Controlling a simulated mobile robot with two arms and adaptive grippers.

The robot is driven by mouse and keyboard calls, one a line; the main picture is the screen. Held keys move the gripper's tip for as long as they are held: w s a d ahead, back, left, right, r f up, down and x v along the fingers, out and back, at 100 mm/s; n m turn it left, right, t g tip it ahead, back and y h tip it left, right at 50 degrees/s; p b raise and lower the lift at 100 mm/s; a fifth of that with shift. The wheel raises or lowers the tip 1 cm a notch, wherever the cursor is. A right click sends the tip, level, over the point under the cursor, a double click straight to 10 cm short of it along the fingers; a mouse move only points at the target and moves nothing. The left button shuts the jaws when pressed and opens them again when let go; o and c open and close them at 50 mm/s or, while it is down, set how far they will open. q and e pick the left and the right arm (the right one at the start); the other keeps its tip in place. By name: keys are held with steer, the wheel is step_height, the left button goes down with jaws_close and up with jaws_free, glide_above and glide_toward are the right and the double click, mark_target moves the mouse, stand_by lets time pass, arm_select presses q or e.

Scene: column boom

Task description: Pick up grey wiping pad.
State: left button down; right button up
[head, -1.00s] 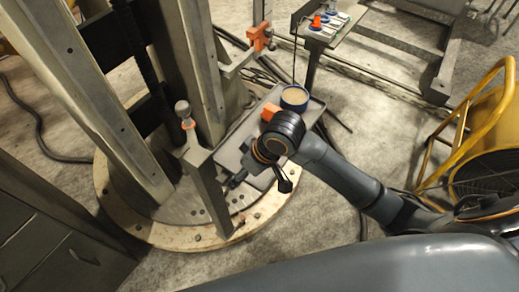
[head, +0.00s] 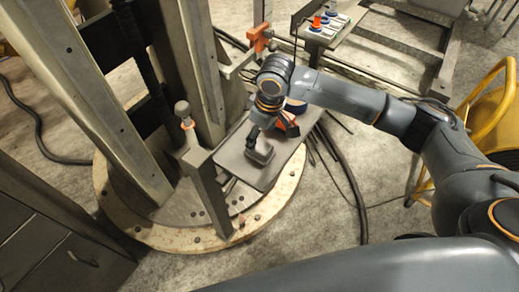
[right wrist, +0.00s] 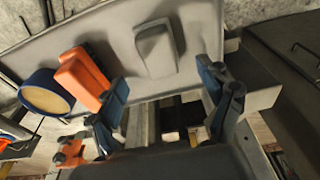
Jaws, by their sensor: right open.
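The grey wiping pad (head: 260,153) is a small grey block on the grey tray (head: 235,167). In the right wrist view the pad (right wrist: 156,50) lies on the flat tray surface (right wrist: 205,25), beyond my fingertips and between their lines. My right gripper (head: 271,130) is above the tray, close to the pad, with its jaws open. In the right wrist view its two dark blue fingers (right wrist: 165,95) stand wide apart with nothing between them. In the head view one finger looks near the pad; I cannot tell whether it touches. My left gripper is not in view.
An orange block (right wrist: 84,77) and a blue-rimmed round container (right wrist: 45,93) sit beside the pad on the tray. A metal post with a knob (head: 205,180) rises at the tray's left. Heavy columns (head: 95,110) stand further left, and a yellow-framed machine (head: 495,115) is at right.

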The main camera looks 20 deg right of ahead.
mark_target(259, 145)
steer(key=f, duration=0.7)
steer(key=shift+w+a+f, duration=0.1)
steer(key=shift+w+a, duration=0.05)
steer(key=shift+w, duration=0.25)
steer(key=c, duration=1.3)
steer(key=shift+c, duration=0.2)
steer(key=shift+r, duration=0.75)
steer(key=s+a+r, duration=0.4)
steer(key=s+r, duration=0.7)
steer(key=s, duration=0.2)
steer(key=shift+s+r+p, duration=0.3)
steer(key=shift+r, duration=0.05)
